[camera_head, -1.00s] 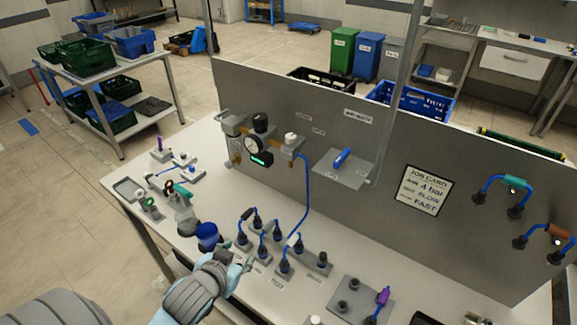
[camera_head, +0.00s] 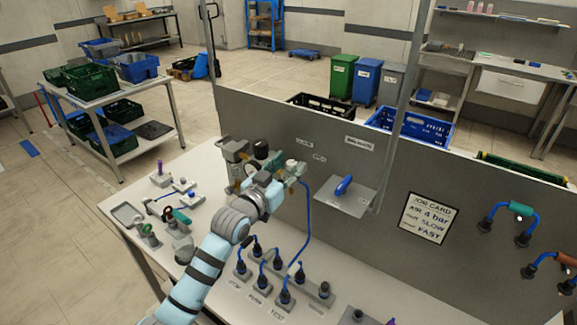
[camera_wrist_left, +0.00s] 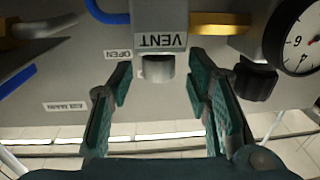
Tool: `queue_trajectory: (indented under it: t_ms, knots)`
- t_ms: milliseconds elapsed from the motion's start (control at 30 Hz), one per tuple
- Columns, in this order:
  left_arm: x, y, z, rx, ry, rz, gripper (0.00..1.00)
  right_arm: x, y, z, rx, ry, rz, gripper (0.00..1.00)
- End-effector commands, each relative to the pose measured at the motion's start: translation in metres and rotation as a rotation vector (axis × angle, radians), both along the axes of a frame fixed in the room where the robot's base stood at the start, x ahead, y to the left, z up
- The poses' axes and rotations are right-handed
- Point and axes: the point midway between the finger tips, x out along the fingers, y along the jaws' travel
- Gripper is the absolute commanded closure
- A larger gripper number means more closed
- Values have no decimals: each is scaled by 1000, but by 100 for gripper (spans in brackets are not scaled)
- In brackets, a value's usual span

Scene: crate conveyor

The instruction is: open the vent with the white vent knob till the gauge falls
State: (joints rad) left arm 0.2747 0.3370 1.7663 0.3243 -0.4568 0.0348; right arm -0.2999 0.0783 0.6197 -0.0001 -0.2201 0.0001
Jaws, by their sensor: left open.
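The white vent knob (camera_wrist_left: 158,68) sticks out of a grey block marked VENT (camera_wrist_left: 160,20) in the left wrist view, where the lettering is upside down. My left gripper (camera_wrist_left: 160,76) is open, with one green-padded finger on each side of the knob; I see a gap on both sides. In the head view my left gripper (camera_head: 291,177) is at the air unit on the grey panel, and the white knob (camera_head: 291,164) shows just behind it. The gauge (camera_wrist_left: 304,38) is partly cut off at the wrist view's edge; its needle is not readable. My right gripper is out of view.
A black knob (camera_wrist_left: 255,80) sits beside the right finger in the wrist view. A blue hose (camera_head: 307,215) hangs from the unit to the bench. Plugs and fittings fill the bench below.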

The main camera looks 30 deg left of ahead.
Motion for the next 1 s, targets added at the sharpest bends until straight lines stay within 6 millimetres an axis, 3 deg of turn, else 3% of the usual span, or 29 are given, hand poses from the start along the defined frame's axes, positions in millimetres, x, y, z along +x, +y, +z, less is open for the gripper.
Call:
queue_trajectory:
  t_ms: [333, 633, 867, 1000]
  knots:
    - [8, -1, 0, 1, 2, -1, 55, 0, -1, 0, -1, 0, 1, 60]
    - [8, -1, -1, 0, 2, 0, 100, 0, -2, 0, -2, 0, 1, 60]
    - [7, 0, -2, 1, 1, -13, 100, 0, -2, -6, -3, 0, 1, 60]
    - [8, 1, -4, 3, -2, -54, 100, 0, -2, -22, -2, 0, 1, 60]
